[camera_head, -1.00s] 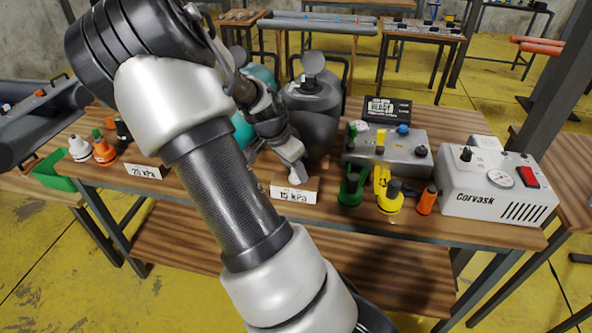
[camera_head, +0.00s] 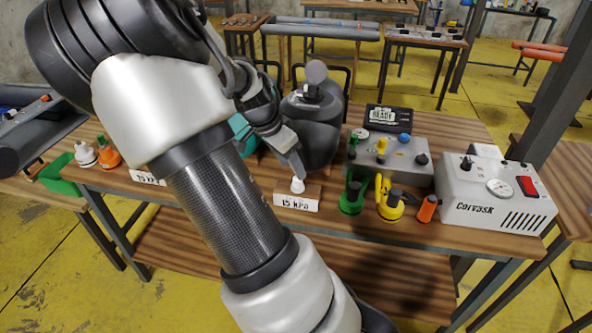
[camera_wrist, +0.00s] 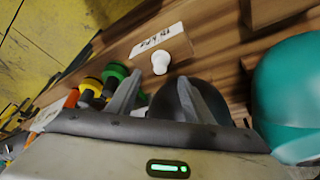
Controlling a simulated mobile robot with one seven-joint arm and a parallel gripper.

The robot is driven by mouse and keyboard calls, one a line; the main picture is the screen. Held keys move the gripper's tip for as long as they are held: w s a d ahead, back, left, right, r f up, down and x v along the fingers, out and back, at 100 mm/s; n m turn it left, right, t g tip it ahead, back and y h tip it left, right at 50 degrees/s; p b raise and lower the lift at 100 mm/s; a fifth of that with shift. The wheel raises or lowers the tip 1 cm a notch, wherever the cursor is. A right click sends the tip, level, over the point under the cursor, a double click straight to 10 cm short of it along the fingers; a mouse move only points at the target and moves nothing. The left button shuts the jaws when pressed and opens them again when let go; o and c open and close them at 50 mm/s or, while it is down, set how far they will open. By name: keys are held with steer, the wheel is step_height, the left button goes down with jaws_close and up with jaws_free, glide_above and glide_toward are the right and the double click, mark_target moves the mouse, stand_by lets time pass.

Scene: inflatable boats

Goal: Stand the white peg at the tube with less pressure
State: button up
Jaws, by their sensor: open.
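The small white peg (camera_head: 298,186) stands upright on a wooden block with a "15 kPa" label (camera_head: 296,203), in front of the dark grey tube (camera_head: 312,120). The peg (camera_wrist: 160,62) also shows in the wrist view beside the label (camera_wrist: 156,39). My gripper (camera_head: 297,168) is just above and behind the peg. In the wrist view my gripper (camera_wrist: 163,90) has its two fingers spread, with the peg beyond their tips and not held. The teal tube (camera_wrist: 290,95) is at right in the wrist view. Its label (camera_head: 148,176) is partly hidden by my arm in the head view.
Green (camera_head: 352,195), yellow (camera_head: 390,203) and orange (camera_head: 427,208) fittings stand right of the block. A white fitting (camera_head: 85,155) and an orange one stand at left.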

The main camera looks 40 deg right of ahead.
steer(key=s+a+r+n+t+y, duration=0.2)
steer(key=s+a+r+n, duration=0.6)
steer(key=a, duration=0.4)
steer(key=s+a+r+n+t+y, duration=0.2)
steer(key=s+a+r+n+t, duration=0.1)
steer(key=s+a+r+n, duration=0.6)
steer(key=a, duration=0.3)
steer(key=shift+a+r+n+y+p, duration=0.3)
steer(key=shift+r+p, duration=0.05)
steer(key=shift+p, duration=0.05)
steer(key=shift+s, duration=0.1)
